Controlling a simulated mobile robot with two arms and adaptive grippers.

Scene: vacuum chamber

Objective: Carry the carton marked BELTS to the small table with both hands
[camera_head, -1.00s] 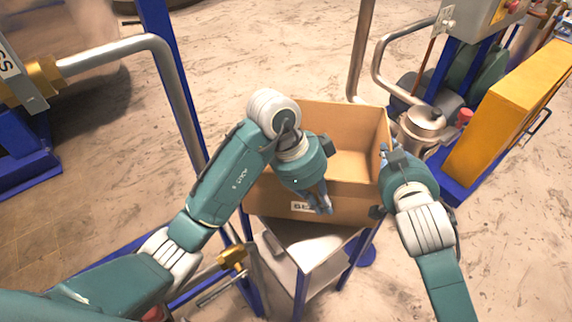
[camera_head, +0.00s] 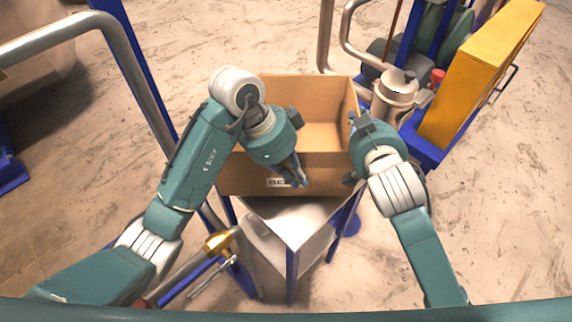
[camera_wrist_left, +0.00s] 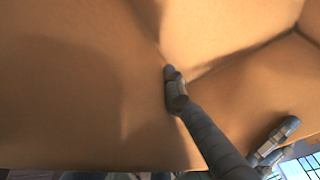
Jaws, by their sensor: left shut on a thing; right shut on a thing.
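The open brown carton (camera_head: 240,182) is in the middle of the head view, upright, with a partly hidden label on its near wall. My left gripper (camera_head: 293,160) is shut on its near wall. In the left wrist view, the left gripper (camera_wrist_left: 222,118) has one finger inside the carton against cardboard. My right gripper (camera_head: 355,152) is shut on the carton at its right near corner. The small table (camera_head: 300,222), with a pale metal top and blue legs, shows below the carton's near side. I cannot tell whether the carton touches it.
A blue post and a bent steel pipe (camera_head: 60,35) stand at left. A brass valve (camera_head: 218,243) is low beside the table. A steel cylinder (camera_head: 397,88) and a yellow panel (camera_head: 480,75) stand close on the right. Bare floor (camera_head: 490,220) lies at lower right.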

